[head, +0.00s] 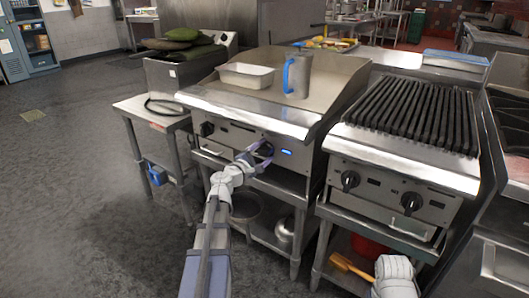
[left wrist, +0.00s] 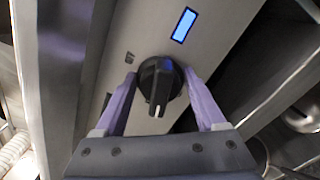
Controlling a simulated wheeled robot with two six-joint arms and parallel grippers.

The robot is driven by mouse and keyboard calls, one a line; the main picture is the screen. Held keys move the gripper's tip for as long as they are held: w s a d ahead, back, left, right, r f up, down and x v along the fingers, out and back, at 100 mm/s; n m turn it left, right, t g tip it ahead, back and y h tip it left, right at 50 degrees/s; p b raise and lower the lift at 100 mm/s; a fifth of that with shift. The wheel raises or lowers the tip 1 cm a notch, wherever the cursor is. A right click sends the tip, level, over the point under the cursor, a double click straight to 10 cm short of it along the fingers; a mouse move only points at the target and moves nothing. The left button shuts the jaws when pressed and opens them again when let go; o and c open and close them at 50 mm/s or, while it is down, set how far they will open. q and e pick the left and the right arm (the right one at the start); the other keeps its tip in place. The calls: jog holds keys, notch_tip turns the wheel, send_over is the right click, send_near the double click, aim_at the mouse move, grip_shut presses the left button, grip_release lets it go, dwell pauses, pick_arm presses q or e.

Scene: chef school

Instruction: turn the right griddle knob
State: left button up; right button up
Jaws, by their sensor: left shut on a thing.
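The griddle (head: 215,98) stands in the middle of the head view, with a left knob (head: 207,128) and a right knob on its front panel. My left gripper (head: 262,155) is at the right knob, whose face is largely covered there. In the left wrist view the right knob (left wrist: 158,82) is black and round, with a pale mark pointing down in the picture. The purple fingers of my left gripper (left wrist: 160,98) are shut on it from both sides. A lit blue display (left wrist: 184,25) is close to the knob. My right gripper is not in view.
A small steel table (head: 150,112) is to the left. Open floor lies at left.

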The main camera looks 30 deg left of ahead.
aim_at(261, 154)
pick_arm(q)
jog(key=shift+m, duration=0.7)
jog(key=o, duration=1.1)
jog(key=shift+c, duration=0.2)
jog(key=shift+s, duration=0.1)
jog(key=s, duration=0.7)
jog(key=shift+s+a, duration=0.3)
jog(key=shift+s, duration=0.05)
